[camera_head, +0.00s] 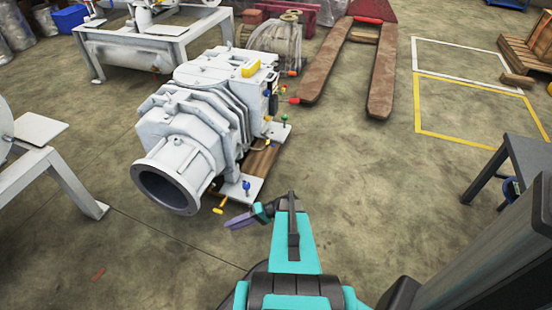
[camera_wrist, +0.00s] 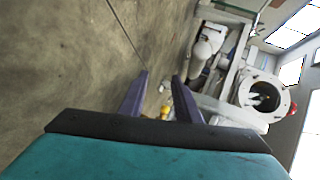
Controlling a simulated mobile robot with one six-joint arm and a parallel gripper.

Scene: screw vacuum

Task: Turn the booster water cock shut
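The white screw vacuum machine (camera_head: 200,115) stands on the floor left of centre, with a round flanged opening at its near end. Several small coloured handles sit along its right side: a yellow one (camera_head: 218,210) low at the near corner, a blue one (camera_head: 246,187), a green one (camera_head: 285,118) and a red one (camera_head: 294,100). I cannot tell which is the booster water cock. My gripper (camera_head: 230,223) is just right of the yellow handle in the head view. In the wrist view its fingers (camera_wrist: 160,76) are apart and empty, with a yellow handle (camera_wrist: 165,110) showing between them.
A pallet jack (camera_head: 378,85) stands at the back right. A grey table (camera_head: 495,165) is at the right, and white frames (camera_head: 55,170) stand on the left. Open floor (camera_head: 370,180) lies right of the machine.

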